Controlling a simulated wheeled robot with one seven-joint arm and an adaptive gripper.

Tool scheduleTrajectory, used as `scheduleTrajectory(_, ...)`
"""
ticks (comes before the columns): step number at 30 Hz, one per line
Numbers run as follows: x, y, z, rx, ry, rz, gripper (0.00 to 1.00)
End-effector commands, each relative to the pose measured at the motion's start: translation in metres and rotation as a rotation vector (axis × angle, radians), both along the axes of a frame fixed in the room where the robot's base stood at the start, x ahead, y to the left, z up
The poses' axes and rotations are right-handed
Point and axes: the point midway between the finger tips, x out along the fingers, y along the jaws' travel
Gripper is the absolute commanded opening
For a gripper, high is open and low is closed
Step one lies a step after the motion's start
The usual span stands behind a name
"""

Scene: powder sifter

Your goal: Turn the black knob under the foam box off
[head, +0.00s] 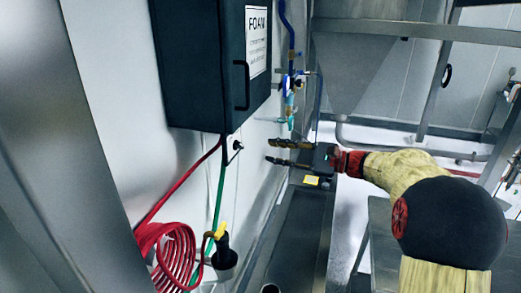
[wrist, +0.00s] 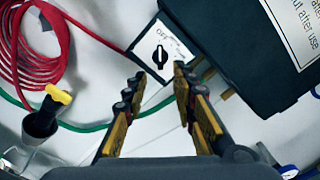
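The black knob (wrist: 160,57) is on a small white plate (wrist: 148,46) with "OFF" lettering, beside the dark foam box (wrist: 225,45) in the wrist view. Its grip lies roughly upright in that picture. In the head view the knob (head: 237,146) shows small, just under the dark foam box (head: 190,70) with the "FOAM" label. My gripper (head: 270,151) is open and empty, its fingers pointing at the wall, to the right of the knob with a gap. In the wrist view the fingertips (wrist: 157,78) are spread just below the knob in the picture.
A coiled red hose (head: 175,255) and a green hose (head: 219,185) hang at lower left. A black nozzle with a yellow top (head: 222,245) stands near them. Blue-handled valves and pipes (head: 290,85) are on the wall right of the box. A dark trough (head: 300,235) lies below.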

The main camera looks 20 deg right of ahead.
Motion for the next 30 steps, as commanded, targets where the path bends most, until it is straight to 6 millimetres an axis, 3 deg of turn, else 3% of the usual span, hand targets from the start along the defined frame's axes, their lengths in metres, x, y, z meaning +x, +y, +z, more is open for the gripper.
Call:
scheduleTrajectory(7, -0.015, -0.022, 0.000, -0.001, 0.000, -0.001, 0.27)
scheduleTrajectory(25, -0.015, -0.025, -0.002, -0.014, -0.008, -0.009, 0.27)
scheduleTrajectory(28, -0.014, -0.027, -0.027, -0.090, 0.023, -0.022, 0.27)
scheduleTrajectory(30, -0.021, -0.026, -0.061, -0.162, 0.077, -0.016, 0.27)
